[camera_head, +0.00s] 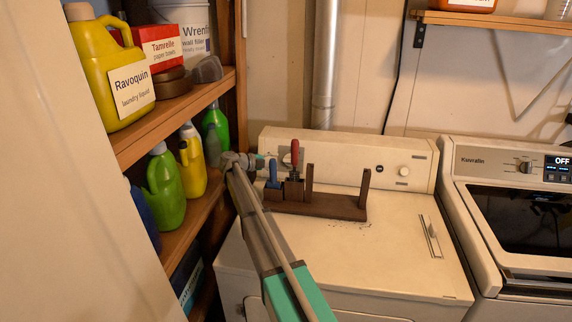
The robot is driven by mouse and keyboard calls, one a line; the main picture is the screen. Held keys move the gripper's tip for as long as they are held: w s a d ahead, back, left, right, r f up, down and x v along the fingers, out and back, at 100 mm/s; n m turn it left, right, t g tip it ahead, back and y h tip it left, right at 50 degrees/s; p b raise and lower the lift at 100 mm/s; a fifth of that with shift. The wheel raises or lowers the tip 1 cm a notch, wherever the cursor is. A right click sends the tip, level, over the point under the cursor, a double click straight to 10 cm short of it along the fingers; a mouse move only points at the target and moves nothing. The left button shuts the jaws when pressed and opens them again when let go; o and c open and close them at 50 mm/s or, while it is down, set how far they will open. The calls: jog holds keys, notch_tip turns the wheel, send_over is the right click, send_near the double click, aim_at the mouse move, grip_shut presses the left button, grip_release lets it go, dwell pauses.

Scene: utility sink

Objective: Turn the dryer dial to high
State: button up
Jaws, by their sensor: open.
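The dryer (405,240) is the cream machine in the middle, with a raised control panel (335,165) along its back. A round pale dial (404,171) sits near the right end of that panel; its setting is too small to read. My arm reaches up from the bottom middle. My gripper (259,163) is open, small in view, at the left end of the panel and well left of the pale dial. It hides part of the panel there, and what it faces is unclear.
A brown wooden rack (330,207) with blue- and red-handled tools stands on the dryer top, just right of my gripper. Shelves (180,110) with bottles rise close on the left. A washer (500,170) showing OFF stands right. The dryer's right top is mostly clear.

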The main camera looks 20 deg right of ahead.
aim_at(287, 161)
jog(key=shift+b+x, duration=0.65)
jog(key=shift+x, duration=2.55)
jog(key=shift+c, duration=0.2)
grip_shut()
